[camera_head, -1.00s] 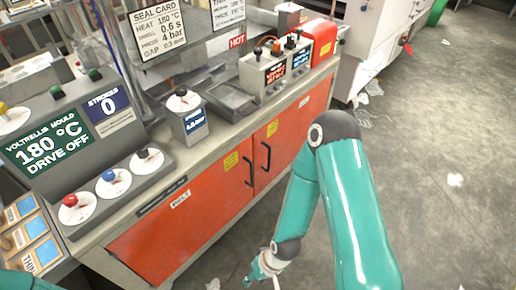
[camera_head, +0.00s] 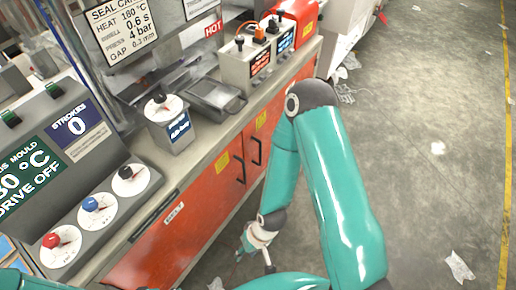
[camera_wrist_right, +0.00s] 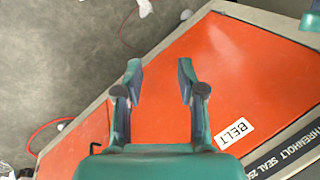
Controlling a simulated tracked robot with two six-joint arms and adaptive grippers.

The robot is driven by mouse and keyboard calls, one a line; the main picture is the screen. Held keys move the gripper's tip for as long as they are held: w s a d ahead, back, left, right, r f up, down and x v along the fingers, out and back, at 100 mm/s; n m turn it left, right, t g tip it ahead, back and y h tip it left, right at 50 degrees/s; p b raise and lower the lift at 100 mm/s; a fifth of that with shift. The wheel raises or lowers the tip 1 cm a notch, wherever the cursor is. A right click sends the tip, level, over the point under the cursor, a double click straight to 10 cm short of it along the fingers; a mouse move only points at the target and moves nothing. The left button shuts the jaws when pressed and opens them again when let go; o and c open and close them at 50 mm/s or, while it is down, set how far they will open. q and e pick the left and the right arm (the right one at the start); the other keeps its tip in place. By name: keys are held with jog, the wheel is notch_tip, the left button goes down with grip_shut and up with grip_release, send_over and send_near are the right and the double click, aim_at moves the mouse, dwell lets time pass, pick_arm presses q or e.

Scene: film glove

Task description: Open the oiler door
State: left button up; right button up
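Orange cabinet doors sit below the counter; no label reading oiler is legible. The near door (camera_head: 165,250) carries a "BELT" label (camera_head: 174,213) and a black handle (camera_head: 240,168). The far door (camera_head: 265,125) has its own black handle (camera_head: 256,151). Both look shut. My right gripper (camera_head: 254,260) is beside the cabinet, low in the head view. In the right wrist view my right gripper (camera_wrist_right: 160,72) is open and empty, its fingers pointing across the orange door panel (camera_wrist_right: 215,65) with the "BELT" label (camera_wrist_right: 233,133). My left gripper is out of view.
The counter above holds a grey dial box (camera_head: 168,125), a shallow tray (camera_head: 215,95) and a control box (camera_head: 249,60). A control panel with knobs (camera_head: 90,205) stands at left. Open grey floor (camera_head: 420,170) with scattered scraps lies right of the cabinet.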

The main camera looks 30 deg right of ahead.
jog(key=shift+s, duration=0.1)
jog(key=w+d+f+t+h+b, duration=0.1)
jog(key=w+d+f+t+b, duration=0.45)
jog(key=w+d+b, duration=0.4)
jog(key=w+d+f+t+b, duration=0.4)
jog(key=w+d+f+b, duration=0.25)
jog(key=w+b, duration=0.5)
jog(key=s+d+n+t+b, duration=0.1)
jog(key=d+n+t+b, duration=0.5)
jog(key=d+b, duration=1.35)
jog(key=w+a+m+b, duration=0.1)
jog(key=w+a+b, duration=0.2)
jog(key=w, duration=0.5)
jog(key=w+a+r+t+b, duration=0.1)
jog(key=w+a+b, duration=0.2)
jog(key=w, duration=0.5)
jog(key=shift+w+a+m+b, duration=0.15)
jog(key=shift+m+b, duration=0.25)
jog(key=shift+b, duration=0.05)
jog(key=shift+t, duration=0.25)
grip_shut()
